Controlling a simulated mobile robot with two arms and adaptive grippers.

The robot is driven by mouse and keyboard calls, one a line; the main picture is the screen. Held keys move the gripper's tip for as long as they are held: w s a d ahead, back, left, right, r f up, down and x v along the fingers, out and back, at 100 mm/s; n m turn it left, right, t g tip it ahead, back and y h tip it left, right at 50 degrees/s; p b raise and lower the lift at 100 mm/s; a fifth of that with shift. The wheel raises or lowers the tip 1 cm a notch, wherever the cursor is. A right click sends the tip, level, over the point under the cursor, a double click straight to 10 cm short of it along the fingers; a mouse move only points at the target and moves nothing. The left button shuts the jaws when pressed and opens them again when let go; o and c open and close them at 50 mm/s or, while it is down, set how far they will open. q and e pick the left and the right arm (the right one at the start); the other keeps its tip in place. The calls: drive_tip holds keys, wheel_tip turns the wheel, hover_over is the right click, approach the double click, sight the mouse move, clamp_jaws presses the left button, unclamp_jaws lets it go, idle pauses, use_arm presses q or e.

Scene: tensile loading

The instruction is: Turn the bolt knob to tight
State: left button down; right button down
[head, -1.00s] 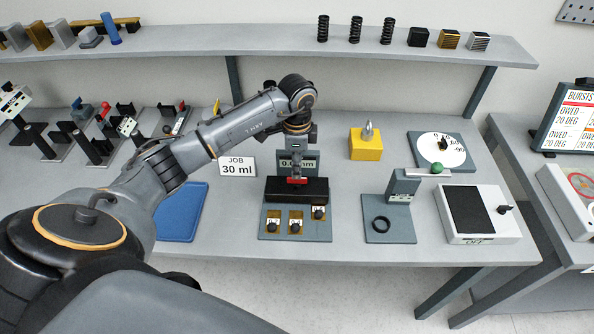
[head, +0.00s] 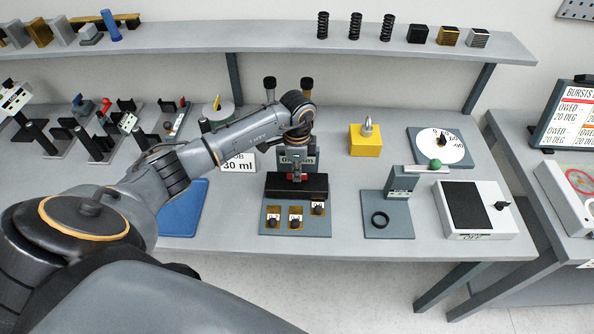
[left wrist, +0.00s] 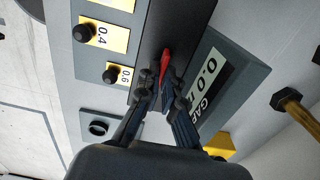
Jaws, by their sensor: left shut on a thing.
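My left gripper (head: 297,174) is over the gap gauge (head: 283,158), just above its black block (head: 270,186). In the left wrist view its fingers (left wrist: 165,92) are closed around a narrow red piece (left wrist: 166,62) at the black block, beside the gauge display. I cannot tell which part is the bolt knob. Two posts with dark tops (head: 306,84) stand behind my wrist; one dark hex head on a brass shaft (left wrist: 282,101) shows in the left wrist view. My right gripper is not in view.
Black knobs (head: 273,221) on yellow labels line the gauge's front plate. A blue mat (head: 186,211) lies left.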

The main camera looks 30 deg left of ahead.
use_arm(q)
drive_tip(key=shift+m, duration=0.5)
drive_tip(key=m+b, duration=0.2)
drive_tip(key=shift+f+m, duration=0.1)
drive_tip(key=shift+m, duration=0.3)
drive_tip(key=m+b, duration=0.1)
drive_tip(key=m, duration=0.1)
drive_tip(key=shift+m+b, duration=0.4)
drive_tip(key=m+b, duration=0.4)
drive_tip(key=m, duration=0.2)
drive_tip(key=shift+w, duration=0.1)
drive_tip(key=m+b, duration=0.4)
drive_tip(key=m, duration=0.2)
drive_tip(key=shift+m, duration=0.3)
drive_tip(key=m+b, duration=0.2)
drive_tip(key=m, duration=0.2)
drive_tip(key=shift+m+b, duration=0.3)
drive_tip(key=shift+m, duration=0.1)
drive_tip(key=shift+r, duration=0.2)
drive_tip(key=c, duration=1.5)
unclamp_jaws()
